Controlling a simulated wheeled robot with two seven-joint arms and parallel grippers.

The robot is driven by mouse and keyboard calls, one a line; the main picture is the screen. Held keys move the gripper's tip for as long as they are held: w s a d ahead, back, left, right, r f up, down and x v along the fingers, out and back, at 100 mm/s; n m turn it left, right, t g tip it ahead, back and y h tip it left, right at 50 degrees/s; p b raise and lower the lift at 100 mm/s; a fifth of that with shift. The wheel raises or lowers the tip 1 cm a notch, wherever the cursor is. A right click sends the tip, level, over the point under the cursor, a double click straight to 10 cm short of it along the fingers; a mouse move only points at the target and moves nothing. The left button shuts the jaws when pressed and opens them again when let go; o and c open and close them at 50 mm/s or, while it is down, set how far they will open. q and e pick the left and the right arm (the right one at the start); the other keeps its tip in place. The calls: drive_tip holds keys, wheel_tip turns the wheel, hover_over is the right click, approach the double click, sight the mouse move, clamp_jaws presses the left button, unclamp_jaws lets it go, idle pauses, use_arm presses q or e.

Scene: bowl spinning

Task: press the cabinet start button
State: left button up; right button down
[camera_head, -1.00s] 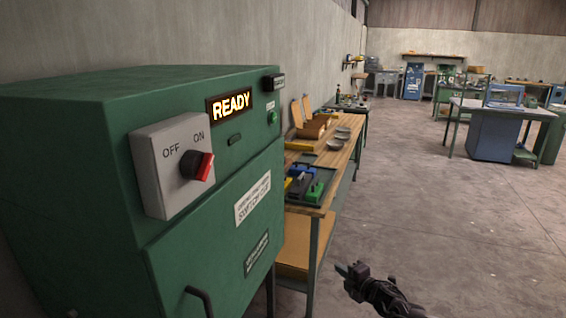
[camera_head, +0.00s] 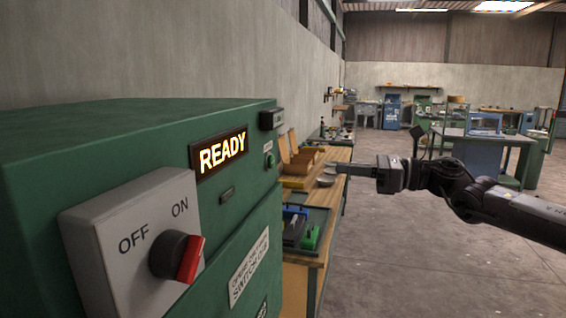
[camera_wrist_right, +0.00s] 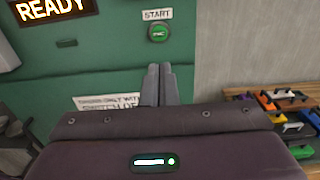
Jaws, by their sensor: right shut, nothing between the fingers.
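The green cabinet (camera_head: 110,128) stands at the left with a lit READY sign (camera_head: 222,154). Its grey switch box has a red-tipped black knob (camera_head: 182,256) turned toward ON. The small green start button (camera_head: 269,160) is on the cabinet's front face near its far edge; in the right wrist view the button (camera_wrist_right: 158,33) shows under a START label. My right gripper (camera_head: 343,169) is shut and empty, to the right of the cabinet and apart from it. In the right wrist view its fingertips (camera_wrist_right: 160,70) appear just below the button. My left gripper is not in view.
A wooden workbench (camera_head: 338,155) with bowls, boxes and a tray of tools (camera_head: 308,230) stands just beyond the cabinet. A concrete wall runs along the left. The floor (camera_head: 400,265) to the right is open. Other benches stand far back.

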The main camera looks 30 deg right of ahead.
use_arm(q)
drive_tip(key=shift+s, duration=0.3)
use_arm(e)
drive_tip(key=shift+s+r, duration=0.15)
drive_tip(key=shift+s, duration=0.05)
drive_tip(key=p, duration=1.1)
approach(273, 162)
drive_tip(key=x, duration=0.5)
drive_tip(key=shift+w+a+r, duration=0.1)
drive_tip(key=shift+w+r, duration=0.1)
drive_tip(key=shift+r, duration=0.1)
drive_tip(key=shift+w+a, duration=0.2)
drive_tip(key=shift+w, duration=0.05)
drive_tip(key=shift+w+a+f, duration=0.25)
drive_tip(key=shift+w+f, duration=0.05)
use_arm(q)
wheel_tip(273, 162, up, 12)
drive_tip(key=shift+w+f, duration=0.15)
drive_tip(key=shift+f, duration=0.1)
